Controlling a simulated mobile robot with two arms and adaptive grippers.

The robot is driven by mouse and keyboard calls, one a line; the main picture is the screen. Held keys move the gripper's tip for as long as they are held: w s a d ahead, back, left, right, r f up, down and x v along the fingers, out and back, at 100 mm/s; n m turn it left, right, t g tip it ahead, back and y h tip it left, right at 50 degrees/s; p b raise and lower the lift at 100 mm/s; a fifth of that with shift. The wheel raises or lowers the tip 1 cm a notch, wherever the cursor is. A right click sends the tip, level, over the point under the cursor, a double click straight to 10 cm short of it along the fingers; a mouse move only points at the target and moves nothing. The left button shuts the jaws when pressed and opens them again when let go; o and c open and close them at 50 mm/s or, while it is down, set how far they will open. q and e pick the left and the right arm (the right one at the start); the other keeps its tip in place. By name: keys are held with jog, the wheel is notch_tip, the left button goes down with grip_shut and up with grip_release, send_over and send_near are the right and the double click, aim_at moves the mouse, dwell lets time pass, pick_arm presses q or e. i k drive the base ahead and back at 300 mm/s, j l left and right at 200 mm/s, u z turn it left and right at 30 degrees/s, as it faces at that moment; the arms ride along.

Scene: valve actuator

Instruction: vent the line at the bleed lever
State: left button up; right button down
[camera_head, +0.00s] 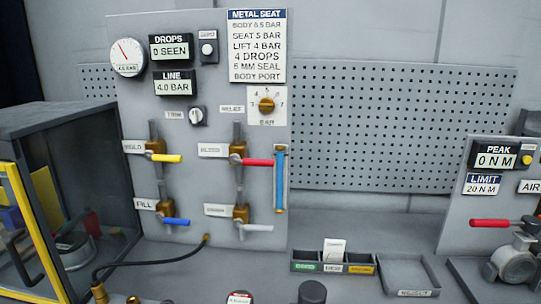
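The bleed lever (258,162) has a red handle on a brass valve body, beside a label that reads BLEED (212,150). The handle points right, roughly level, across its upright pipe. The LINE display (174,83) reads 4.0 BAR. The round gauge (127,57) has a red needle pointing up and left. The DROPS display (171,47) reads 0 SEEN. Neither of my grippers is in view, and nothing touches the bleed lever.
Near it are a yellow lever (167,158), a blue FILL lever (176,221), a white lever (257,228) and a blue sight tube (281,180). A yellow-framed cabinet (20,230) stands left. A black hose (150,262) crosses the bench. A sorting tray (305,267) sits right of the panel.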

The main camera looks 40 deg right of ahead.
aim_at(234, 158)
jog(key=l+z, duration=0.1)
jog(key=z, duration=0.4)
jog(key=l+z, duration=0.1)
jog(key=z, duration=0.35)
